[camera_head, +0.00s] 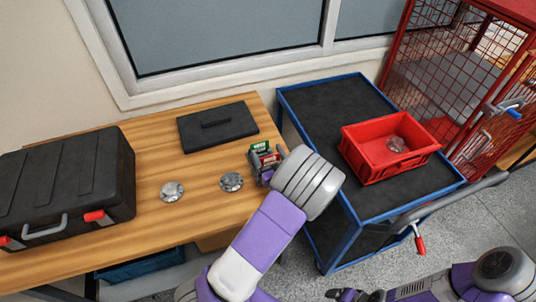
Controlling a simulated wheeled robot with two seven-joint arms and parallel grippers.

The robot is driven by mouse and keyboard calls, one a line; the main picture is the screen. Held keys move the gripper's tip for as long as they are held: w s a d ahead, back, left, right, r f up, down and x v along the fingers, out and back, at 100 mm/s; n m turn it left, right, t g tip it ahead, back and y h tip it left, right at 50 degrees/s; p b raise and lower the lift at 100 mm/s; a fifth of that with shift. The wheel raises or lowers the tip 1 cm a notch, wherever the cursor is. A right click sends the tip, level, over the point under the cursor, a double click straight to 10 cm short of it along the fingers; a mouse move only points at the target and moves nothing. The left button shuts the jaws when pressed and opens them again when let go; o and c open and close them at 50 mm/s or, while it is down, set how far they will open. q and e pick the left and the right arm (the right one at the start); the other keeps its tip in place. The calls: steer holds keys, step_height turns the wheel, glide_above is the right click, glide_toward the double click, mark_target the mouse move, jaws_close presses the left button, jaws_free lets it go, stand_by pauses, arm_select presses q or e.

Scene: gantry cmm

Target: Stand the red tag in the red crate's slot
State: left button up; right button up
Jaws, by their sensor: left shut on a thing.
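My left gripper (265,163) is at the right end of the wooden table, largely hidden behind my own wrist. It is shut on a small red piece, which looks like the red tag (271,159); only part of it shows. A small green and white piece (259,146) shows right beside it; I cannot tell if it touches. The red crate (362,165) stands on the blue cart, to the right of my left gripper. A round silvery piece (396,144) lies inside the crate. I cannot make out the slot. My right gripper (346,295) shows partly at the bottom edge.
The wooden table (200,205) holds a black case (70,185), a flat black lid with a handle (217,126) and two silvery round pieces (172,191). The blue cart (330,105) has bare dark top behind the crate. A red wire cage (460,60) stands at right.

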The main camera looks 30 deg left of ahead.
mark_target(268, 161)
arm_select(q)
steer(key=shift+f+b, duration=1.2)
steer(key=shift+f, duration=0.7)
steer(key=o, duration=0.9)
steer(key=shift+o, duration=0.2)
steer(key=shift+r, duration=0.2)
steer(key=shift+r+p, duration=2.1)
steer(key=shift+p, duration=0.1)
steer(key=shift+p+v, duration=0.3)
steer(key=shift+v, duration=3.2)
